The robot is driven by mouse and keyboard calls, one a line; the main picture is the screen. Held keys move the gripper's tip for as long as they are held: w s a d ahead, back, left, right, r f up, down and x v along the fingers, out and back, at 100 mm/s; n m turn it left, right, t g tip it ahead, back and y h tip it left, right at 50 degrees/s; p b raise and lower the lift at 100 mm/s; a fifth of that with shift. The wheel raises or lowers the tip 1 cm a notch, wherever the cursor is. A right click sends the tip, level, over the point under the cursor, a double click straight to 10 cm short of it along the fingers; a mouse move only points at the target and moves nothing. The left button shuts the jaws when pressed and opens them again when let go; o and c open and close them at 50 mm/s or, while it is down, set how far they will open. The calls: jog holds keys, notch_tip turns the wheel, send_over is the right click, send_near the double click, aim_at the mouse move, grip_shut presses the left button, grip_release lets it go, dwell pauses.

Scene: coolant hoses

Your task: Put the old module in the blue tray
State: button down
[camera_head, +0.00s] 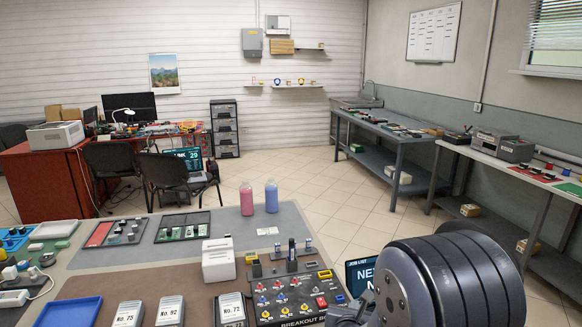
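The blue tray (68,312) lies at the near left of the bench, cut off by the bottom edge; the part I see is empty. I cannot tell which thing is the old module. A black breakout board (290,297) with coloured connectors lies at the near middle. Several small upright parts, including a dark one (292,252), stand at its far edge. White labelled units, NO. 73 (128,314), NO. 92 (170,311) and NO. 77 (231,308), lie between tray and board. My arm fills the lower right; my gripper's fingers are not visible.
A white block (218,262) stands behind the labelled units. A pink bottle (246,198) and a blue bottle (271,196) stand at the bench's far edge. Parts trays (183,227) lie left of them. A job-list screen (360,274) sits beside my arm. Open tiled floor lies beyond.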

dwell(0.6)
jog(key=s+a+r+n+y+b, duration=0.1)
jog(key=s+a+r+n+y, duration=0.1)
jog(key=a, duration=1.3)
jog(key=s+a+r+n+y+b, duration=0.1)
jog(key=a+r+n+y, duration=0.3)
jog(key=a, duration=1)
jog(key=shift+s+a+r+y+b, duration=0.35)
jog(key=shift+s+r+y, duration=0.15)
jog(key=shift+s+y, duration=0.1)
